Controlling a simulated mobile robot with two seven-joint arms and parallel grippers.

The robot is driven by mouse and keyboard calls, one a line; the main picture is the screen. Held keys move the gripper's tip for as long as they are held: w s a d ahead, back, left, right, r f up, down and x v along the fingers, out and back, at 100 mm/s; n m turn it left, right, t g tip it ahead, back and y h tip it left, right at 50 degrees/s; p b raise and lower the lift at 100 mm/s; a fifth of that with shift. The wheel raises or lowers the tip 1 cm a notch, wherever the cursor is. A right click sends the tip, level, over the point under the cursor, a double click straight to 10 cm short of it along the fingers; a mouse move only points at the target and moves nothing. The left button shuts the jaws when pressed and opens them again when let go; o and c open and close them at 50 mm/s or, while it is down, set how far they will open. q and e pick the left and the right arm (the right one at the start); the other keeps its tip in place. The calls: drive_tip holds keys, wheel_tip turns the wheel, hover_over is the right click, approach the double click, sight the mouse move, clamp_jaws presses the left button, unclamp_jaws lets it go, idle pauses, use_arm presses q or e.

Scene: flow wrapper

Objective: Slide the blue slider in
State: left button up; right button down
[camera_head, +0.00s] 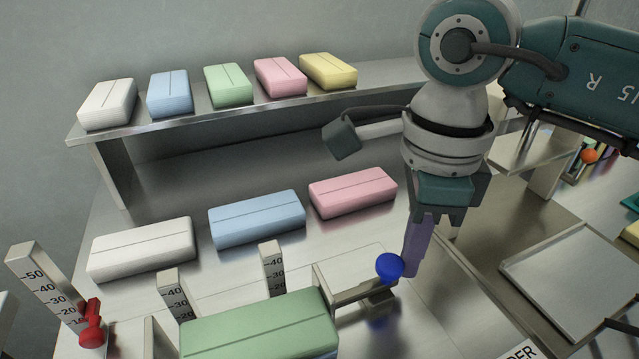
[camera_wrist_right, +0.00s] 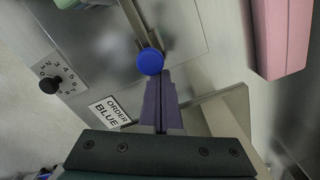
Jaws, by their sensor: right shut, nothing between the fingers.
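The blue slider shows as a round blue knob (camera_head: 389,267) at the end of a metal bar (camera_head: 350,289), right of the green pack in the head view. In the right wrist view the blue knob (camera_wrist_right: 150,61) sits just beyond my fingertips. My right gripper (camera_head: 412,270) points down with its purple fingers shut and empty, close against the right side of the knob. Whether the fingers touch the knob I cannot tell. In the wrist view the shut fingers (camera_wrist_right: 161,85) line up with the knob. My left gripper is not in view.
A green pack (camera_head: 260,330) lies between guides in front. White (camera_head: 140,249), blue (camera_head: 257,218) and pink (camera_head: 352,192) packs lie behind. A shelf (camera_head: 240,115) holds several packs. A red slider (camera_head: 91,325) stands at left. A sign reading ORDER BLUE (camera_wrist_right: 109,113) and a black dial (camera_wrist_right: 50,85) are nearby.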

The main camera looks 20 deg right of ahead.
drive_tip(key=shift+a, duration=0.95)
drive_tip(key=shift+s, duration=0.1)
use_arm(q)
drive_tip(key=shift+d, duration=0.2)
use_arm(e)
drive_tip(key=shift+a, duration=0.25)
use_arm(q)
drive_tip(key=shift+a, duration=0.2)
use_arm(e)
drive_tip(key=shift+d, duration=0.55)
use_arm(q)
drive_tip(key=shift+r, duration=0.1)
use_arm(e)
drive_tip(key=shift+r, duration=0.15)
use_arm(q)
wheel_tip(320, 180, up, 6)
drive_tip(key=p, duration=0.6)
use_arm(e)
wheel_tip(320, 180, up, 8)
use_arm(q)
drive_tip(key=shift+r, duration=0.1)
